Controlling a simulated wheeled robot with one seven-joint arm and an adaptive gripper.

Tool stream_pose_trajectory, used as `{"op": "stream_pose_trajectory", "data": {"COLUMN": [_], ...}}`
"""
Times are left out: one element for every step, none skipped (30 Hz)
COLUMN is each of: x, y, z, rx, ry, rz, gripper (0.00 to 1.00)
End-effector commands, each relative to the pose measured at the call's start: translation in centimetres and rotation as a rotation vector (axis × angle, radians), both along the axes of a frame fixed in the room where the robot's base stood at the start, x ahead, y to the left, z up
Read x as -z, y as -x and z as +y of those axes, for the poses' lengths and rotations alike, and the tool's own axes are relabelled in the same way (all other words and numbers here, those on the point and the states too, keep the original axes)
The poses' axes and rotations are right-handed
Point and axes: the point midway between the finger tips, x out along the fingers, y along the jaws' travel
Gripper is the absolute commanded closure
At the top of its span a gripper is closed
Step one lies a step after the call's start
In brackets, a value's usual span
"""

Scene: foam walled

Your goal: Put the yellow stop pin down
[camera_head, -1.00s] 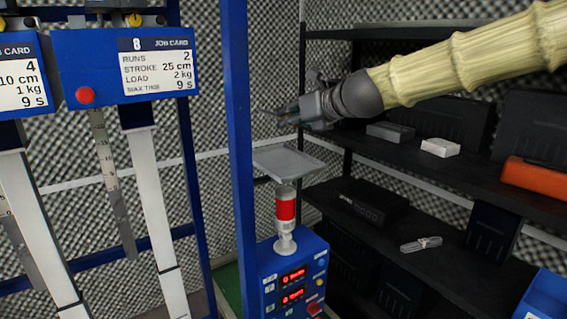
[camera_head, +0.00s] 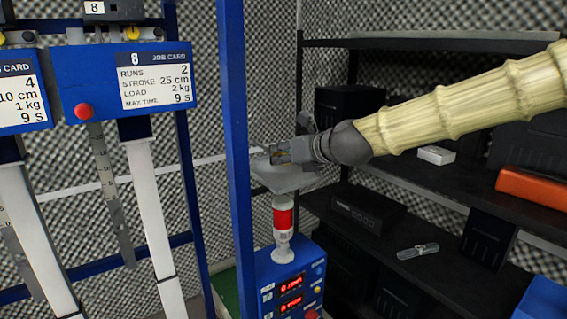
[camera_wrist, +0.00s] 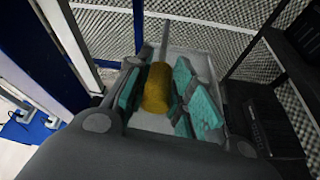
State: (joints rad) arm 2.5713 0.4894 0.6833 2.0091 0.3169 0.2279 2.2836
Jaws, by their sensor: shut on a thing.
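The yellow stop pin (camera_wrist: 157,88) shows in the wrist view as a yellow-brown cylinder with a thin grey shaft reaching forward. My gripper (camera_wrist: 160,92) is shut on it, with the teal pads on either side. In the head view my gripper (camera_head: 268,156) is over a small grey tray (camera_head: 290,183) beside the blue post; the pin is small and hardly visible there. The tray also shows in the wrist view (camera_wrist: 205,65), behind and below the pin. I cannot tell whether the pin touches the tray.
A blue post (camera_head: 236,120) stands just left of my gripper. A red and white beacon (camera_head: 283,217) on a blue control box (camera_head: 290,275) stands below the tray. Black shelves (camera_head: 400,190) with boxes are at the right. Blue job card machines (camera_head: 125,80) stand at the left.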

Motion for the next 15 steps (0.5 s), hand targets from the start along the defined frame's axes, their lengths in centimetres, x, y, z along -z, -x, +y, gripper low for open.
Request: {"op": "stream_pose_trajectory", "data": {"x": [0.5,0.8,1.3,1.6,1.9,2.2,2.4,2.6,2.7,2.8,2.9,2.9,2.9,2.9,2.9], "y": [0.0,0.0,0.0,-0.1,0.0,0.0,0.0,0.0,0.0,0.0,0.0,0.0,0.0,0.0,0.0], "z": [0.0,-0.1,-0.1,-0.1,-0.1,-0.1,-0.1,-0.1,-0.1,-0.1,-0.1,-0.1,-0.1,-0.1,-0.1], "rx": [0.000,0.000,0.001,0.001,0.001,0.000,0.000,0.000,0.001,0.001,0.001,0.001,0.001,0.001,0.001], "ry": [-0.002,-0.002,-0.002,-0.002,-0.001,0.000,0.000,0.000,-0.001,-0.001,-0.001,0.000,0.000,0.000,0.000], "rz": [0.004,0.004,0.004,0.004,0.003,0.003,0.003,0.003,0.002,0.002,0.001,0.001,0.001,0.001,0.001], "gripper": [1.00,1.00,1.00,1.00,1.00,1.00,1.00,1.00,1.00,1.00,1.00,1.00,1.00,1.00,1.00]}}
